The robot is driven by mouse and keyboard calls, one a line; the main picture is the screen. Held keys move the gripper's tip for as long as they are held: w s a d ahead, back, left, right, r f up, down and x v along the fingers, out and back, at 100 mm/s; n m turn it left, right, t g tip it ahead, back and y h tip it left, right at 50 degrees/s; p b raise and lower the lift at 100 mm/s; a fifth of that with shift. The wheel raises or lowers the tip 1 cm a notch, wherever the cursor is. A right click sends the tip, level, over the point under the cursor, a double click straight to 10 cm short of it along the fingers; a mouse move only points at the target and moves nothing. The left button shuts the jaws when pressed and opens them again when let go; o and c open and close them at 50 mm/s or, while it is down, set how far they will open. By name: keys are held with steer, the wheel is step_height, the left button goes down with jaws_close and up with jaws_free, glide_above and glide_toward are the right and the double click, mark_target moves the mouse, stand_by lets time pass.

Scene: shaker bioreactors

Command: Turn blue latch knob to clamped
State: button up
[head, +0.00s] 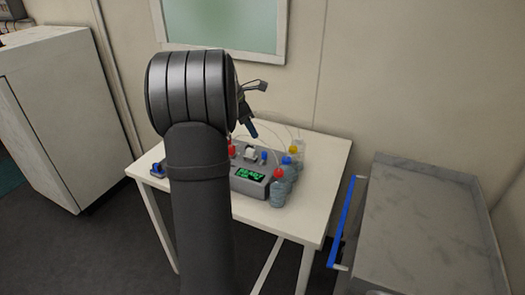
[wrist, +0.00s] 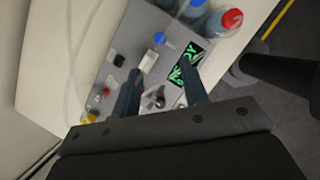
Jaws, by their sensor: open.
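A small blue knob (head: 263,156) stands on top of the grey bioreactor unit (head: 247,187), near a white block. In the wrist view the blue knob (wrist: 159,38) shows above the fingertips, between the white block and the green display. Which way the knob is turned is too small to tell. My gripper (wrist: 162,68) is open, its two dark fingers apart over the unit, with nothing held between them. In the head view it hangs above the unit, partly hidden behind my arm.
Several capped bottles (head: 278,190) stand along the unit's right side, with thin tubes above them. The white table (head: 325,160) has free room at right. A grey cart (head: 425,220) stands further right.

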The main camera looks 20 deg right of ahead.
mark_target(264, 153)
steer(key=x, duration=1.1)
steer(key=shift+f, duration=0.25)
jaws_close()
